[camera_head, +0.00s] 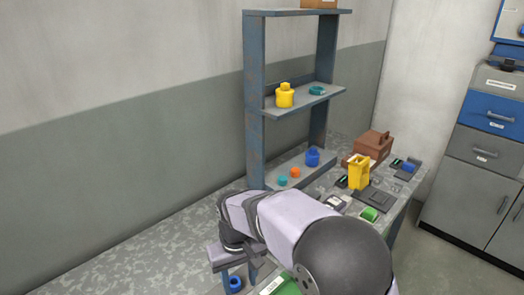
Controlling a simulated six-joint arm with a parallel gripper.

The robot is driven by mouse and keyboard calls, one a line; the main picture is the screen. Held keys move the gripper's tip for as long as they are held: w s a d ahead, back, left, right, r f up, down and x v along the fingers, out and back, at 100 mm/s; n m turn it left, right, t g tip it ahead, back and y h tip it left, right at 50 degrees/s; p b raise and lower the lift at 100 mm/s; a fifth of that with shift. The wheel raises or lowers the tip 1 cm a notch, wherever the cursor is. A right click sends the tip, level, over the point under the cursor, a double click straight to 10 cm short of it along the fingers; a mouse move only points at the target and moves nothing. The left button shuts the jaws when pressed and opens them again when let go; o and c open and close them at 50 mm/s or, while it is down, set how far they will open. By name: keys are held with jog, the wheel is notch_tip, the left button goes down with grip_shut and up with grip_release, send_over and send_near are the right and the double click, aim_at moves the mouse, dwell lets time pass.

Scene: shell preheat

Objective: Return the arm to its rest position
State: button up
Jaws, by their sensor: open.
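My gripper (232,271) is in the lower middle of the picture, at the far end of my pale lilac and dark grey arm. Its fingers point down and stand apart, so it is open. A small blue ring-shaped thing (235,284) shows just below and between the fingers. I cannot tell whether they touch it. My arm hides part of the workbench (160,256) and whatever lies behind it.
A metal shelf (254,100) stands behind my arm, with a yellow container (285,96) on its middle board. A yellow device (359,172), a brown toolbox (372,146) and a green item (369,214) are on the bench at right. The bench's left part is clear.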

jog(key=s+d+f+m, duration=0.1)
jog(key=s+d+m, duration=0.1)
jog(key=s+d, duration=0.5)
jog(key=s+d+f+m, duration=0.1)
jog(key=s+d+m, duration=0.2)
jog(key=s+d, duration=0.4)
jog(key=d, duration=0.6)
jog(key=shift+s+d+f, duration=0.15)
jog(key=shift+s+d, duration=0.15)
jog(key=shift+d, duration=0.1)
dwell(2.5)
